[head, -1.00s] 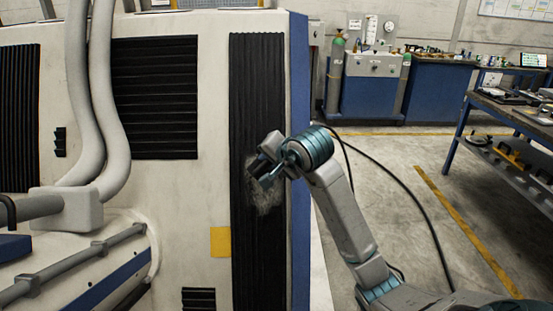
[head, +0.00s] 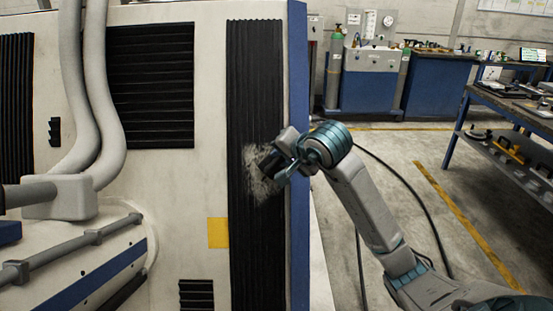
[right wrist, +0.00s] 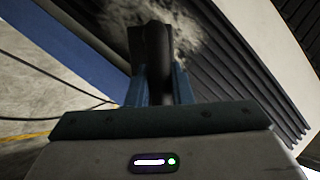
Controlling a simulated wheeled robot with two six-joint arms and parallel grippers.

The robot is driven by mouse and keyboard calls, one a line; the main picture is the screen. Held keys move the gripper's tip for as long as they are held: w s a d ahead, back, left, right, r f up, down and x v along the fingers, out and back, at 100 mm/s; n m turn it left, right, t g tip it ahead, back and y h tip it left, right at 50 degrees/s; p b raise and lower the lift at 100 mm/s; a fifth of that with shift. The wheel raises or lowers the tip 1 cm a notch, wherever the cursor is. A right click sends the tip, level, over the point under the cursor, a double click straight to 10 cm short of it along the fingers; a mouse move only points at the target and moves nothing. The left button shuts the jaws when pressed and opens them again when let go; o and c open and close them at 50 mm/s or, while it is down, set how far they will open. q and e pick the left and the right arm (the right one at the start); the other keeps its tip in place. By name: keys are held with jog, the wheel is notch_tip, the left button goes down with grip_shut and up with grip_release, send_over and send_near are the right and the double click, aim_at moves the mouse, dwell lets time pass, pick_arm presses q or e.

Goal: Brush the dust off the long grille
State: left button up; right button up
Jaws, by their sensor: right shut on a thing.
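The long grille (head: 257,80) is a tall black ribbed panel on the cream machine, left of its blue edge. A pale dust patch (head: 256,172) lies on its middle part, and the dust also shows in the right wrist view (right wrist: 188,30). My right gripper (head: 277,168) is in front of the grille beside the dust. It is shut on a dark brush (right wrist: 152,50), whose far end is over the dust in the wrist view. I cannot tell whether the brush touches the grille. My left gripper is not in view.
The cream machine carries a wider black grille (head: 152,85), a yellow label (head: 218,233) and thick grey pipes (head: 105,140) on the left. A blue edge panel (head: 298,80) borders the long grille. A workbench (head: 510,130) stands at right, with open floor between.

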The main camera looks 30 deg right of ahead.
jog(key=shift+s+d+f+b, duration=0.1)
jog(key=shift+s+d+b, duration=0.15)
jog(key=shift+d+b, duration=0.2)
jog(key=shift+s+d+f+b, duration=0.1)
jog(key=shift+s+d+b, duration=0.2)
jog(key=shift+d, duration=0.15)
jog(key=s+d+f+b, duration=0.1)
jog(key=s+d+b, duration=0.3)
jog(key=b, duration=0.5)
jog(key=shift+d+f, duration=0.15)
jog(key=shift+d, duration=0.6)
jog(key=w+a+p, duration=0.1)
jog(key=p, duration=0.2)
jog(key=shift+a, duration=0.3)
jog(key=shift+a+f+p, duration=0.1)
jog(key=shift+f+p, duration=0.1)
jog(key=shift+p, duration=0.3)
grip_shut()
